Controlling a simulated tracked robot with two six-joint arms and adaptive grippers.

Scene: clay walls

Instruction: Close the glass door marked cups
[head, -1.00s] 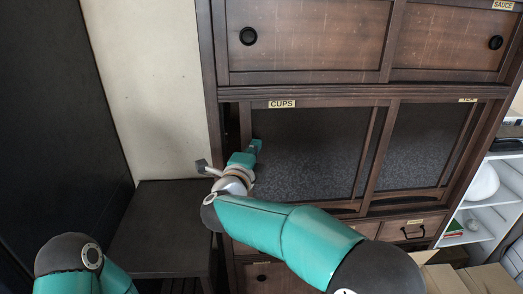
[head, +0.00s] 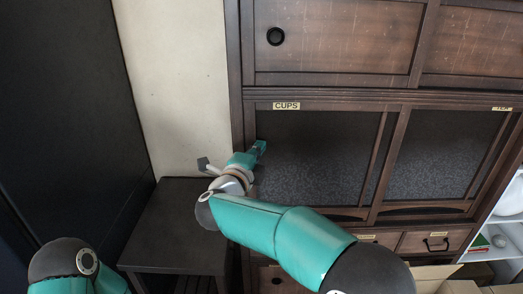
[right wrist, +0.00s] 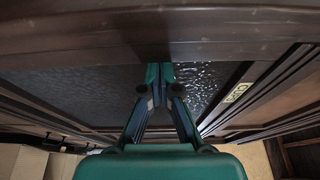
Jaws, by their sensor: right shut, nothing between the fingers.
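The sliding glass door marked CUPS (head: 318,165) is in the middle of the dark wood cabinet in the head view. Its left edge is up against the cabinet's left post, with no clear gap showing there. My right gripper (head: 259,148) is at the left part of this door, shut and empty. In the right wrist view its fingertips (right wrist: 160,75) are together in front of the dark speckled glass (right wrist: 197,82); I cannot tell if they touch it. A yellow label (right wrist: 238,92) shows there too. My left gripper is out of view; only part of that arm shows.
A second glass door (head: 445,155) is to the right. A dark side table (head: 165,225) stands left of the cabinet, and cardboard boxes (head: 450,287) are at lower right.

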